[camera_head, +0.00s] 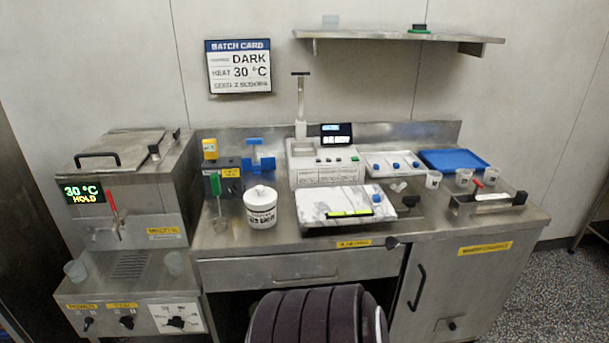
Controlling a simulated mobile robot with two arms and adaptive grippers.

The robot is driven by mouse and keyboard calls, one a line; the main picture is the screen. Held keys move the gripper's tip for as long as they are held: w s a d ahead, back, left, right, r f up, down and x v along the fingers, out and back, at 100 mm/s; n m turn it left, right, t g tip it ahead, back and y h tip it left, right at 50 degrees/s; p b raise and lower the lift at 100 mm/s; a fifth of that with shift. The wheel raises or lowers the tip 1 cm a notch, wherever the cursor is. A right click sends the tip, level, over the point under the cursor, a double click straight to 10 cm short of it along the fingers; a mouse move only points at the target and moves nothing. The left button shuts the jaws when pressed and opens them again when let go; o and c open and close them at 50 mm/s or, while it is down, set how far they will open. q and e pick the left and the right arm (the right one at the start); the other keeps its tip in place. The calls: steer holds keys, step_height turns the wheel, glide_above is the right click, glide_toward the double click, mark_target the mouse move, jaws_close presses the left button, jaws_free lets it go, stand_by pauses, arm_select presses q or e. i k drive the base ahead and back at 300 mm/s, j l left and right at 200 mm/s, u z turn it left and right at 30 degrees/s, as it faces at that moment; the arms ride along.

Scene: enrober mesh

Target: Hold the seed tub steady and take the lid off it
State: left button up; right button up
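The seed tub (262,216) is a white round tub with dark lettering. It stands upright on the steel counter, left of the marble slab. Its white lid (260,194), with a small knob on top, sits on the tub. Neither of my grippers shows in the head view, so nothing is seen touching the tub or the lid.
The marble slab (345,203) lies right of the tub. A green-handled tool (216,187) stands close on its left, with a blue stand (261,163) and a white machine (325,166) behind. Steel counter (275,246) in front of the tub is clear.

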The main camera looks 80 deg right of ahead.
mark_target(260, 218)
steer(key=z, duration=2.3)
